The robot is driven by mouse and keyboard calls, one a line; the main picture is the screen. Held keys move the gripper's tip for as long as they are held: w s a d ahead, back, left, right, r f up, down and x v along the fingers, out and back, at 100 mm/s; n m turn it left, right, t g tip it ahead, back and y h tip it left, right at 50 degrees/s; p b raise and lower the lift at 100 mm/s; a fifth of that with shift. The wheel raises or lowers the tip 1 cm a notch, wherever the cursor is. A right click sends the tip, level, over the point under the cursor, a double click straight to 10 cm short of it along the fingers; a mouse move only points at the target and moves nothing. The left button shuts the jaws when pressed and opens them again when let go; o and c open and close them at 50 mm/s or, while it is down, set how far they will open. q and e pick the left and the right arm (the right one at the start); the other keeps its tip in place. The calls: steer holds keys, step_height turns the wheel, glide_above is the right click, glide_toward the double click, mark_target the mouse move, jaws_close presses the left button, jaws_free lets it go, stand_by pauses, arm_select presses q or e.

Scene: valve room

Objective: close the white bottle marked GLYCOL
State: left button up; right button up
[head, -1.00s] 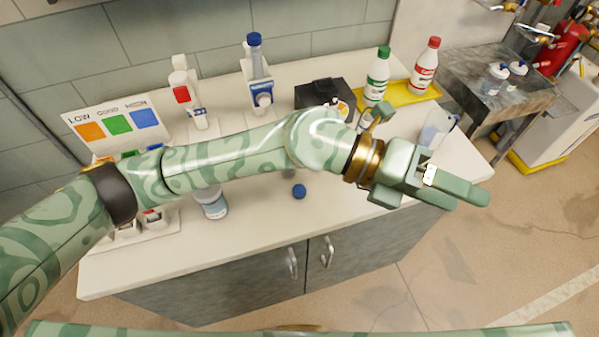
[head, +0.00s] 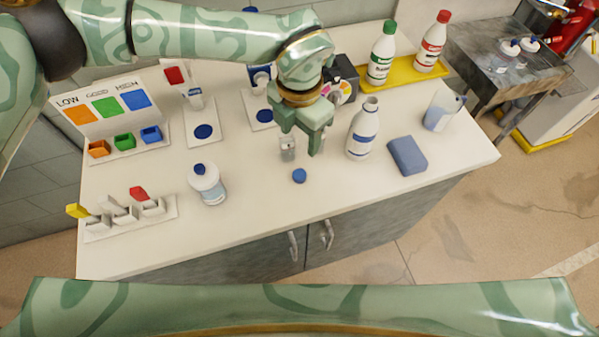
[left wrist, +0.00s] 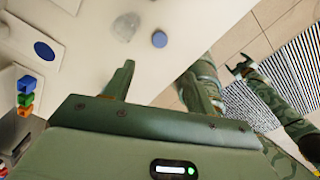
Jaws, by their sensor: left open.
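An uncapped white bottle (head: 362,132) with a blue-banded label stands upright on the counter, right of centre in the head view; I cannot read its label. A blue cap (head: 299,176) lies loose on the counter to its left and also shows in the left wrist view (left wrist: 160,39). My left gripper (head: 302,150) points down, open and empty, behind the cap and left of the bottle. Its two fingers (left wrist: 162,76) are apart in the left wrist view. A dark claw at the right of that view seems to be my right gripper (left wrist: 241,68); its jaws are unclear.
A small clear vessel (head: 288,150) stands close beside my left fingers. Green- and red-capped bottles stand on a yellow tray (head: 400,78). The front counter strip is clear.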

arm_select(q)
glide_above(300, 174)
step_height(300, 174, down, 9)
steer(key=shift+s, duration=0.1)
step_height(300, 174, down, 5)
steer(key=shift+f+b, duration=0.1)
steer(key=shift+b, duration=0.3)
stand_by(0.4)
steer(key=c, duration=1.1)
